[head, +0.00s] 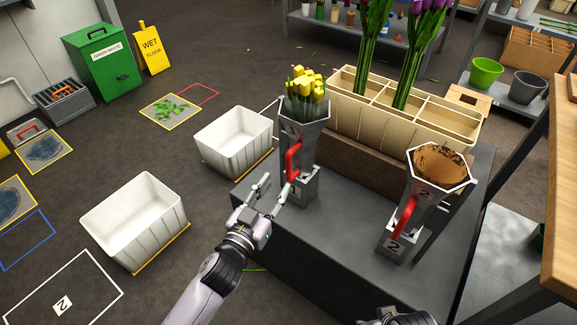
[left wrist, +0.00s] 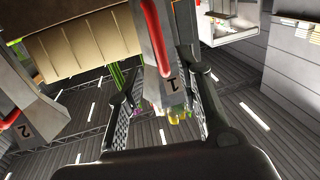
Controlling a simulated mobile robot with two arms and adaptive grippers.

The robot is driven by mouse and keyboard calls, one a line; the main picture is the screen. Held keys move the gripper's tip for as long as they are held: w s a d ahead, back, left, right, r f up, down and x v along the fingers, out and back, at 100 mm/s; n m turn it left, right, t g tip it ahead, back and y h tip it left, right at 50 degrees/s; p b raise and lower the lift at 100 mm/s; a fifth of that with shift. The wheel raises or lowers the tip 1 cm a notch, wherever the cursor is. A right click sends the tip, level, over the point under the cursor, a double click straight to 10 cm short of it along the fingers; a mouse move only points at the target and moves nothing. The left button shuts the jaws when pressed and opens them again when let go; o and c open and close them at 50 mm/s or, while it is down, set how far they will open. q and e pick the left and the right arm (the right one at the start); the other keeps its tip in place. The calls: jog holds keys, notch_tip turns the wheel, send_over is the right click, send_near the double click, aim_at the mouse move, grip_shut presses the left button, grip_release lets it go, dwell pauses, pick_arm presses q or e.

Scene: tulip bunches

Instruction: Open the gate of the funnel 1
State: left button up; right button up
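Funnel 1 (head: 309,140) is a grey metal funnel on the grey bench, with yellow tulips (head: 306,90) in its top. Its red gate handle (head: 292,160) is on the front left side. My left gripper (head: 272,190) is open and empty, just left of and below this handle, its fingers pointing up toward the funnel. In the left wrist view, funnel 1 (left wrist: 160,75) and its red handle (left wrist: 156,35) appear between and beyond the spread fingers (left wrist: 165,105). My right gripper (head: 400,318) is only partly seen at the bottom edge; its fingers are not clear.
A divided wooden crate (head: 345,112) with tall tulip bunches is behind. White bins (head: 222,147) and (head: 133,225) stand on the floor at left.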

aim_at(288, 167)
pick_arm(q)
jog(key=b+x, duration=0.1)
jog(key=x, duration=0.6)
jog(key=shift+w+d, duration=0.2)
jog(key=shift+w, duration=0.1)
jog(key=shift+w+d, duration=0.2)
jog(key=shift+w, duration=0.25)
pick_arm(e)
jog(key=v, duration=0.4)
jog(key=shift+w+r, duration=0.2)
jog(key=shift+r, duration=0.05)
pick_arm(q)
jog(key=shift+c, duration=0.5)
grip_shut()
